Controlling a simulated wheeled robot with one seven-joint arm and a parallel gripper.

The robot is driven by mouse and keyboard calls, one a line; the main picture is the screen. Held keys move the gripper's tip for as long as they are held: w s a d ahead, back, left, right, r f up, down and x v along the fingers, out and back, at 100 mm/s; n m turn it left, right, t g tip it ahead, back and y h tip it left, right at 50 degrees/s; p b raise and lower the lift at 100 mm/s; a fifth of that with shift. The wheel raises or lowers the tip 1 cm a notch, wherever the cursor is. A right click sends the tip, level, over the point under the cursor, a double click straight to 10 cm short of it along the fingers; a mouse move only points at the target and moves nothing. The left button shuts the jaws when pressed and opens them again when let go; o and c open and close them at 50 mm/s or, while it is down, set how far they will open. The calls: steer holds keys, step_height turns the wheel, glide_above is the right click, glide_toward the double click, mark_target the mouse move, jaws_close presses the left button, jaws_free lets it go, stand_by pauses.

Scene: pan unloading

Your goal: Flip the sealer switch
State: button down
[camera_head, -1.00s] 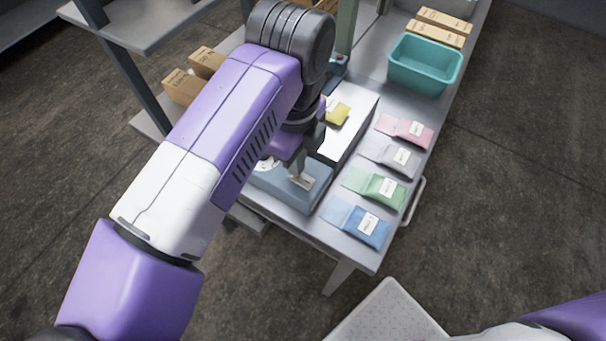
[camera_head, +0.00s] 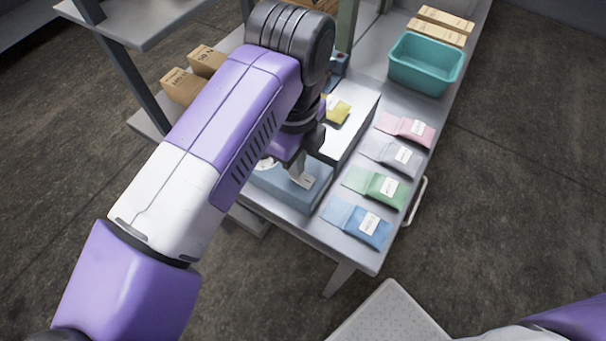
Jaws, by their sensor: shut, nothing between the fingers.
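The sealer is not clearly identifiable; a blue-grey box-shaped unit (camera_head: 290,190) at the near left of the table, with a white label (camera_head: 305,181) on its top, may be it. No switch can be made out; my arm covers part of this unit. My gripper (camera_head: 299,172) is shut and empty, pointing down at the top of the unit beside the label. I cannot tell whether the fingertips touch it. A white box-like block (camera_head: 348,131) stands behind the unit, with a yellow pouch (camera_head: 337,110) on top.
Blue (camera_head: 357,222), green (camera_head: 375,186), grey (camera_head: 390,155) and pink (camera_head: 407,129) pouches lie in a row along the table's right side. A teal bin (camera_head: 425,67) and cardboard boxes (camera_head: 437,30) stand at the back. A shelf post (camera_head: 122,70) rises at the left.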

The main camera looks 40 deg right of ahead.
steer(key=shift+f+b, duration=0.4)
steer(key=shift+b, duration=0.05)
steer(key=shift+r, duration=0.1)
steer(key=shift+r+p, duration=1.4)
steer(key=shift+r, duration=2)
